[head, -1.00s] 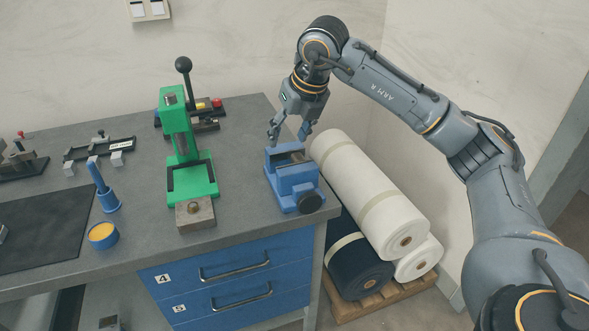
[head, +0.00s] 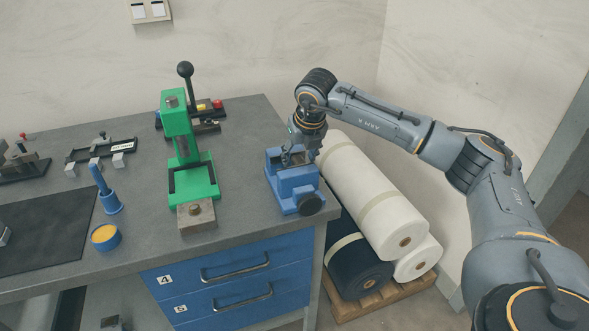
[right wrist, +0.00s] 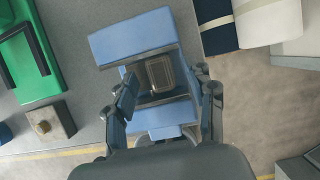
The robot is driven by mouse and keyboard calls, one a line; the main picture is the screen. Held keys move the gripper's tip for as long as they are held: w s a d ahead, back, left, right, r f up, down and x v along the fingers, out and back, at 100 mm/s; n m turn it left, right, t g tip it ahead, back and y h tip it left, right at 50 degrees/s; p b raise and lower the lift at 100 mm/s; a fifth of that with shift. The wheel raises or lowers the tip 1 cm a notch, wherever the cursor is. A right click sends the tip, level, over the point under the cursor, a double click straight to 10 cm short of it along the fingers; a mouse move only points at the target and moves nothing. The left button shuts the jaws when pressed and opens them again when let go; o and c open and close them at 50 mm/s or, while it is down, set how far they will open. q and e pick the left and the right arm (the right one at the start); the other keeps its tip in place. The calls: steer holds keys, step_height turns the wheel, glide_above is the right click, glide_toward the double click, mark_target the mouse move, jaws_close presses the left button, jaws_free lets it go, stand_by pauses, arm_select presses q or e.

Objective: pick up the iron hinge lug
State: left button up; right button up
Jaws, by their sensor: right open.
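The iron hinge lug (right wrist: 160,73) is a small grey-brown block in the right wrist view. It sits in the gap between the jaws of a blue vise (head: 293,189), which also shows in the right wrist view (right wrist: 138,36). My right gripper (head: 298,156) is down over the vise. In the right wrist view its open fingers (right wrist: 168,92) stand on the left and right of the lug, apart from it. In the head view the gripper and vise hide most of the lug. My left gripper is not in view.
A green press (head: 188,150) stands left of the vise on the grey bench (head: 146,190). A blue cup (head: 105,237) and a blue tool stand farther left. White rolls (head: 370,190) and a dark roll lie on a pallet right of the bench edge.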

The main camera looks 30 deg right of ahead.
steer(key=shift+x, duration=1)
steer(key=shift+c, duration=0.2)
jaws_close()
steer(key=shift+r, duration=0.15)
